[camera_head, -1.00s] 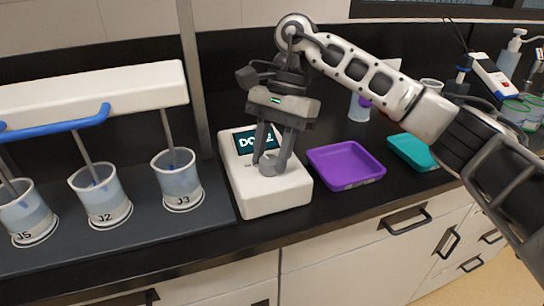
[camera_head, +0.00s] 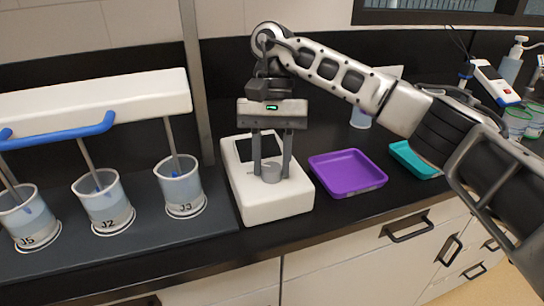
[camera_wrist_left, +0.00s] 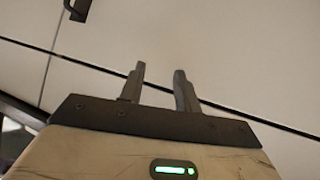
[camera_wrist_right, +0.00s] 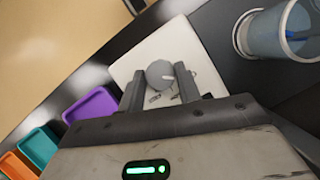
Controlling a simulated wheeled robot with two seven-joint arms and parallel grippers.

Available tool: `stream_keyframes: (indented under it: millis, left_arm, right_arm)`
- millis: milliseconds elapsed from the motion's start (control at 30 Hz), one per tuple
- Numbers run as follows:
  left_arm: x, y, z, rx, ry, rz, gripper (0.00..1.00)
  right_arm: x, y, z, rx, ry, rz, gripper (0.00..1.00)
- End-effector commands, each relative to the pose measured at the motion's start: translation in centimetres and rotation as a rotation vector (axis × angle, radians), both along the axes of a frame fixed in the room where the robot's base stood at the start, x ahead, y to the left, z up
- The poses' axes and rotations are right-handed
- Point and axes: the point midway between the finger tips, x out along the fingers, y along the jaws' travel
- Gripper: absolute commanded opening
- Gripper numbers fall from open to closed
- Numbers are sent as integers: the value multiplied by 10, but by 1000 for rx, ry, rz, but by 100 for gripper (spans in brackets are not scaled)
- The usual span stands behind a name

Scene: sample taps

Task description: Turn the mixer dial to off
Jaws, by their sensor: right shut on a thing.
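The mixer (camera_head: 283,202) is a white box on the black counter, with a grey round dial (camera_head: 270,174) on top and a dark screen (camera_head: 245,149) behind it. The screen is partly hidden by my right gripper, and I see no lit text on it. My right gripper (camera_head: 271,177) points down over the mixer, its fingers on either side of the dial and shut on it. In the right wrist view, the dial (camera_wrist_right: 159,73) shows a pale pointer mark. My left gripper (camera_wrist_left: 158,80) is open and empty in the left wrist view, in front of white cabinet doors.
Several beakers of liquid, including J3 (camera_head: 181,185) and J2 (camera_head: 104,204), stand left of the mixer under a white stirrer bar (camera_head: 95,102) with a blue handle. A purple tray (camera_head: 347,173) and a teal tray (camera_head: 413,160) lie to the right.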

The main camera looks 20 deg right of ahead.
Motion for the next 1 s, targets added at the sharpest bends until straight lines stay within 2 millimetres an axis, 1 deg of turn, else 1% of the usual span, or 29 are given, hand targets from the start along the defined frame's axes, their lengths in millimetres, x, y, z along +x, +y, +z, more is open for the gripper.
stream_keyframes:
  millis: [367,400,467,767,867,967,1000]
  left_arm:
    - [5,0,4,2,-13,-2,33]
    - [5,0,4,2,-14,-2,33]
    - [5,0,5,1,-14,-3,33]
    - [5,0,6,1,-16,-2,33]
    - [4,0,8,1,-14,-3,33]
    - [3,0,11,6,-13,-3,33]
    - [3,0,12,9,-12,-4,33]
  right_arm:
    - [0,0,1,1,-4,6,11]
    - [0,0,1,1,-4,6,39]
    - [0,0,1,1,-4,6,55]
    - [0,0,2,1,-1,5,55]
    - [3,-1,8,0,-3,4,55]
    - [9,-3,23,-1,-5,3,55]
    - [11,-4,31,-1,-6,2,55]
